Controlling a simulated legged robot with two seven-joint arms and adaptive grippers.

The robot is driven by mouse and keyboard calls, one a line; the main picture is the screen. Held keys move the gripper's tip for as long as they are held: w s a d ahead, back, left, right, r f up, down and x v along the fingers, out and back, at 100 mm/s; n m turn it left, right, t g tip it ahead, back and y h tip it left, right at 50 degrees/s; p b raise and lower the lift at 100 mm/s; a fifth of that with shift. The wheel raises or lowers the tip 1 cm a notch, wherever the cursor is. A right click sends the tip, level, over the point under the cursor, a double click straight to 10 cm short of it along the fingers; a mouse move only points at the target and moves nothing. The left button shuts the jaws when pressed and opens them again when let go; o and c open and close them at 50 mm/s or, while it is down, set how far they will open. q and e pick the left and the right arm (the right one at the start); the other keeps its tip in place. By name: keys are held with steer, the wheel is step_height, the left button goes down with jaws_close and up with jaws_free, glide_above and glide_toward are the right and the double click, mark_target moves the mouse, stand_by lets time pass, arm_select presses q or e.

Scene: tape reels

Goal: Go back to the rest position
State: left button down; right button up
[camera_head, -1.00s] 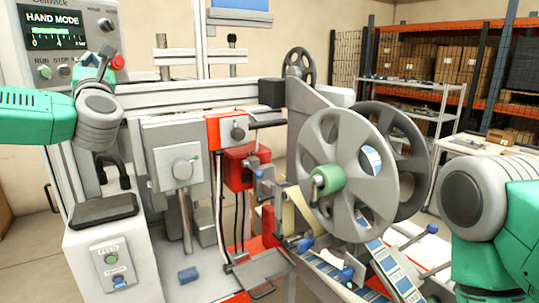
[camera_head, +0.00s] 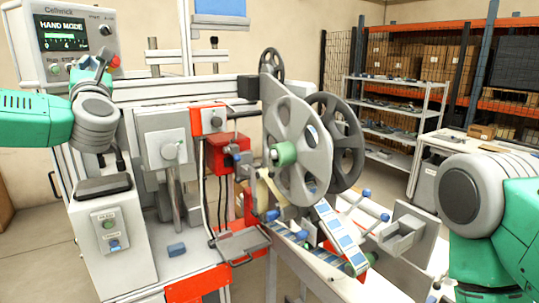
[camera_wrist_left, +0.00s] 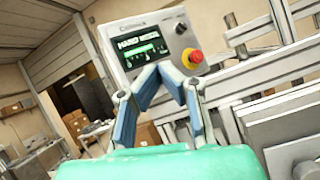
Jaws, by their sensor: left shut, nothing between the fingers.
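My left arm comes in from the left edge, with the left gripper (camera_head: 104,57) raised in front of the control panel (camera_head: 77,38). In the left wrist view the two fingers (camera_wrist_left: 159,70) lean together at their tips, shut and empty, and overlap the panel's lower edge in the picture. The panel's screen reads HAND MODE, and the red stop button (camera_wrist_left: 192,58) shows just right of the fingers. Whether the fingers touch the panel I cannot tell. My right arm is at the right edge; its gripper is out of the picture.
The reel machine fills the middle, with a light grey reel (camera_head: 294,140), a darker reel (camera_head: 345,150) and a label strip (camera_head: 340,238). A white bench (camera_head: 425,165) and a shelf rack (camera_head: 395,100) stand behind at right. Open floor (camera_head: 35,260) shows at lower left.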

arm_select(q)
steer(key=d+f+m+h+b, duration=0.2)
steer(key=d+f+m+h, duration=0.4)
steer(key=f, duration=0.7)
steer(key=d+f+m+h+b, duration=0.1)
steer(key=d+f+m+h, duration=0.4)
steer(key=d+f+m, duration=0.55)
steer(key=s+d+f+m+g+h+b, duration=0.2)
steer(key=s+f+m+g, duration=0.15)
steer(key=f, duration=0.85)
steer(key=s+d+f+m+g+h+b, duration=0.1)
steer(key=s+f+m+g, duration=0.3)
steer(key=f, duration=0.9)
steer(key=s+f+m+g+b, duration=0.45)
steer(key=s+f+m, duration=0.35)
steer(key=s+f, duration=1)
steer(key=s+a+f+m+g, duration=0.2)
steer(key=s+a+f, duration=0.1)
steer(key=s, duration=0.4)
steer(key=s+a+f+m+g+y+b, duration=0.1)
steer(key=s+a+f+m+g, duration=0.1)
steer(key=s, duration=0.5)
steer(key=s+a+f+m+g+b, duration=0.1)
steer(key=s+a+f+m+g, duration=0.2)
steer(key=s, duration=0.4)
step_height(320, 180, down, 2)
steer(key=shift+s+a+f+m+g+y, duration=0.15)
steer(key=shift+s+a+m+g+y, duration=0.15)
steer(key=shift+a+m+y, duration=0.15)
